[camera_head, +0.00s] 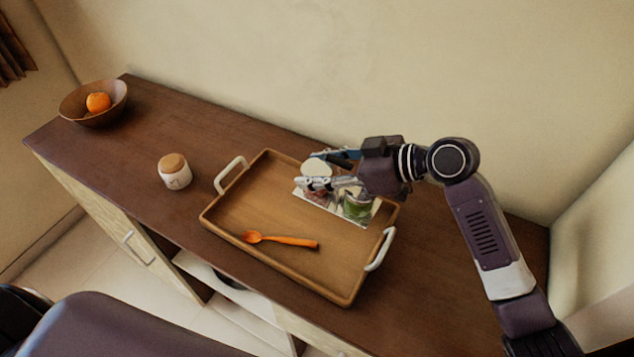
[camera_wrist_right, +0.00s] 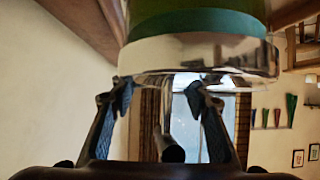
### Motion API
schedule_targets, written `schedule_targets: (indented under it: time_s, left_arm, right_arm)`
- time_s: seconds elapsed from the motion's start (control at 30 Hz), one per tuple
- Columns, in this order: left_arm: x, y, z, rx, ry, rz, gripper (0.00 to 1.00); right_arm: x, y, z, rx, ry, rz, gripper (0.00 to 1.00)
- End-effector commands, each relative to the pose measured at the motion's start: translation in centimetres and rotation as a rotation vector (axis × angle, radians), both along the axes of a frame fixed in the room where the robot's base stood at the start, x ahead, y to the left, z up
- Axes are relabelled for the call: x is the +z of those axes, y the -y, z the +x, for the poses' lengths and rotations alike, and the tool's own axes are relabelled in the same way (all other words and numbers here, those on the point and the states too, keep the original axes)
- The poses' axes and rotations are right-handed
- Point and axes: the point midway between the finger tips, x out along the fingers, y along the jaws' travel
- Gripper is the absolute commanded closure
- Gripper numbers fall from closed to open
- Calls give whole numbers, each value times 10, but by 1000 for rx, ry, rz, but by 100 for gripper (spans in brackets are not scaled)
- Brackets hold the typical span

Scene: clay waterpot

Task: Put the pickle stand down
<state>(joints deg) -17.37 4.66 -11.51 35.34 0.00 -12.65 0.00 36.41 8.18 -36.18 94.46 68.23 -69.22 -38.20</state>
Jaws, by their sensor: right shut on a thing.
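In the right wrist view a clear jar with green contents (camera_wrist_right: 200,50) looms close above the fingers (camera_wrist_right: 165,95). My left gripper is not in view.
An orange spoon (camera_head: 280,240) lies at the tray's front. The tray has white handles (camera_head: 380,250). A white jar with a brown lid (camera_head: 174,171) stands to the left. A bowl (camera_head: 85,112) with an orange is at the far left. The wall is close behind.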

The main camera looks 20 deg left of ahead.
Motion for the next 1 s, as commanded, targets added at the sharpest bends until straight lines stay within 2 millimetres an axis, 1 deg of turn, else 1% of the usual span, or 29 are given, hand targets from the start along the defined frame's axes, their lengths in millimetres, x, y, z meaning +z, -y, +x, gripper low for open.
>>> schedule_targets:
  time_s: [0.17,0.3,0.43,0.77,0.8,0.93,0.97,1.0]
  left_arm:
    - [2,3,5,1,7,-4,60]
    - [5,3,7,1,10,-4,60]
    - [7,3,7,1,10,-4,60]
    - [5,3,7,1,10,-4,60]
    - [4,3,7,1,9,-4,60]
    - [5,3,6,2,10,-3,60]
    - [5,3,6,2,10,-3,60]
    - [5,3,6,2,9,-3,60]
  right_arm:
    - [-11,0,0,0,0,4,100]
    - [-32,-1,0,-1,-4,3,100]
    - [-45,-1,0,-1,1,4,100]
    - [-49,-1,0,0,3,4,100]
    - [-52,0,0,0,0,0,56]
    - [-51,0,0,0,0,0,42]
    - [-51,0,0,0,0,0,40]
    - [-51,0,0,0,0,0,40]
